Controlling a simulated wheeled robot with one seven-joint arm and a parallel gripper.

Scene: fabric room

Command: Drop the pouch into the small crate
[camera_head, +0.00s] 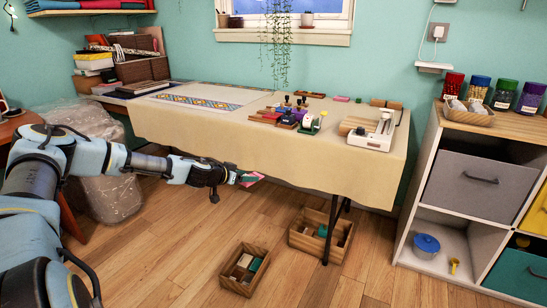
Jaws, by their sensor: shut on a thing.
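My gripper (234,178) is shut on a small pink and green pouch (249,179), held in the air in front of the table's hanging cloth. The small wooden crate (237,288) stands on the floor, below the gripper and about straight beneath the pouch in the picture. It has compartments with a teal thing and pale things in them. A larger wooden crate (292,240) stands on the floor behind it to the right, under the table edge, with a teal thing inside. The fingertips are too small to make out in detail.
A cloth-covered table (260,150) bears stamps, wooden blocks and a white device. A dark table leg (333,228) stands in front of the larger crate. A shelf unit (447,205) is at the right. A clear plastic bag (112,195) is at the left. The front floor is clear.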

